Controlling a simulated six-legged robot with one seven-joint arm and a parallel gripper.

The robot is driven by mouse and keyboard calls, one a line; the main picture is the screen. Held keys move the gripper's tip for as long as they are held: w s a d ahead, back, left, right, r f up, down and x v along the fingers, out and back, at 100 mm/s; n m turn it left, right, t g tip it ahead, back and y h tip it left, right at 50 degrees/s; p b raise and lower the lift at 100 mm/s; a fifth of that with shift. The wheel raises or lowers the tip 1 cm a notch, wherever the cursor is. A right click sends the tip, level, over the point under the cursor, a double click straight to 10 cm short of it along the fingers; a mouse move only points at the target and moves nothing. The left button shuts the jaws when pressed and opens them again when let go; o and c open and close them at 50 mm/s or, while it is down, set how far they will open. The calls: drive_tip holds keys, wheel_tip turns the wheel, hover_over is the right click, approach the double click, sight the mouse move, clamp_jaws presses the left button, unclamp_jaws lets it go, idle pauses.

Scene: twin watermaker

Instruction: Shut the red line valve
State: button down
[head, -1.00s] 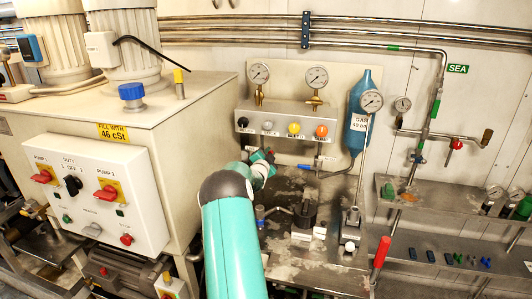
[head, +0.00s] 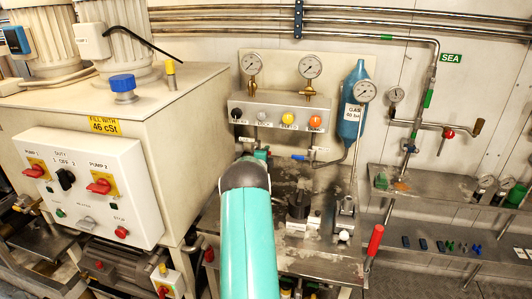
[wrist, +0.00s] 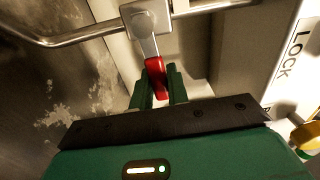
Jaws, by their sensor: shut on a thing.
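The red valve lever (wrist: 156,78) hangs from a metal valve body (wrist: 146,20) on a thin pipe in the wrist view. The lever lies roughly across the pipe. My gripper (wrist: 158,88) has its two green fingers on either side of the lever's red end and is shut on it. In the head view my gripper (head: 262,155) is mostly hidden behind my teal arm, below the left part of the gauge panel. The valve itself is hardly visible there.
The gauge panel (head: 275,108) with coloured knobs stands just above my gripper. A blue-handled valve (head: 299,157) sits to its right. Another red-handled valve (head: 448,133) is under the SEA sign. A red-gripped lever (head: 375,240) sticks up at the right of the steel bench.

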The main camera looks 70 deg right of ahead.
drive_tip(key=shift+f, duration=0.1)
idle(0.3)
drive_tip(key=c, duration=1.4)
unclamp_jaws()
drive_tip(key=shift+o, duration=0.2)
drive_tip(key=shift+a, duration=0.1)
drive_tip(key=s+a, duration=0.2)
drive_tip(key=a, duration=1.1)
drive_tip(key=shift+a, duration=0.3)
drive_tip(key=shift+s, duration=0.1)
